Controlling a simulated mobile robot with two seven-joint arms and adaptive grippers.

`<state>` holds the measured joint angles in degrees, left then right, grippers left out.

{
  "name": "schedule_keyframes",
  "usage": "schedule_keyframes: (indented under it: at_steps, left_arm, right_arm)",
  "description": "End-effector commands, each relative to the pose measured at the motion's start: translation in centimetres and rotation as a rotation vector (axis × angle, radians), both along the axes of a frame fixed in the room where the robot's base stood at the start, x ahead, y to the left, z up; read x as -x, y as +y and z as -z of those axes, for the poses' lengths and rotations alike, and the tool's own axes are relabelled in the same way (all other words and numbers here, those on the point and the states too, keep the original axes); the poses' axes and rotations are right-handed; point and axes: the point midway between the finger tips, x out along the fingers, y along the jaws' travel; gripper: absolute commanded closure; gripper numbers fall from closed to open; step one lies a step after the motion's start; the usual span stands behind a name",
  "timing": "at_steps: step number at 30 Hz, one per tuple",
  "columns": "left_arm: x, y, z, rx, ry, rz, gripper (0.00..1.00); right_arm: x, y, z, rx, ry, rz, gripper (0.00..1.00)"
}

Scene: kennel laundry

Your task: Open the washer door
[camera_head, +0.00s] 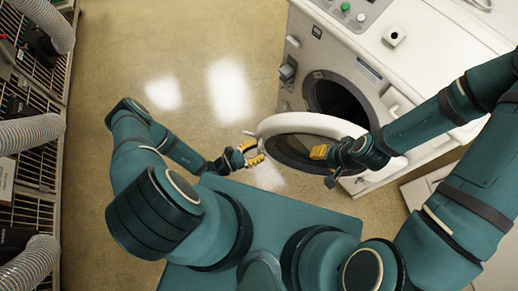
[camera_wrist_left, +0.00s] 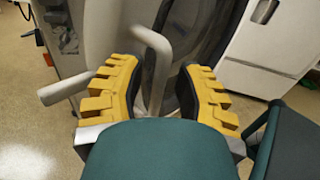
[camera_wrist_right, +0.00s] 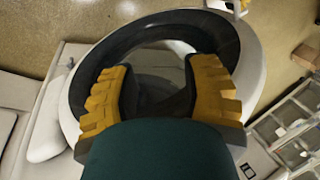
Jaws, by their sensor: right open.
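The washer (camera_head: 345,45) is white and stands at the upper right of the head view. Its round door (camera_head: 315,124), a white ring around dark glass, is swung out, and the dark drum opening (camera_head: 335,97) shows behind it. My left gripper (camera_head: 252,152) is open at the door's left edge. In the left wrist view, a grey bent handle (camera_wrist_left: 158,65) shows between and beyond its fingers; I cannot tell whether they touch it. My right gripper (camera_head: 325,157) is open and empty over the door. The door ring (camera_wrist_right: 245,45) fills much of the right wrist view.
Wire racks (camera_head: 40,170) with ribbed grey hoses (camera_head: 35,133) line the left side. The floor (camera_head: 150,50) between them and the washer is clear. In the right wrist view, a cardboard box (camera_wrist_right: 306,56) and a pale rack (camera_wrist_right: 290,130) show at the right.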

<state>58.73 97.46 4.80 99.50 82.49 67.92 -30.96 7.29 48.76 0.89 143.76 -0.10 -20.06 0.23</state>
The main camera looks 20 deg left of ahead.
Motion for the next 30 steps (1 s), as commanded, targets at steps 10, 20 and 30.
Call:
schedule_keyframes:
  at_steps: [10,20,30]
  left_arm:
    - [4.5,4.8,0.0,-0.003,0.003,-0.003,0.67]
    - [7.7,7.9,0.1,-0.002,0.004,-0.001,0.67]
    - [8.1,8.2,0.0,-0.001,0.003,0.0,0.67]
  right_arm:
    - [0.0,0.0,0.0,0.0,0.0,0.0,0.53]
    - [0.0,0.0,0.0,0.0,0.0,0.0,0.53]
    - [0.0,0.0,0.0,0.0,0.0,0.0,0.53]
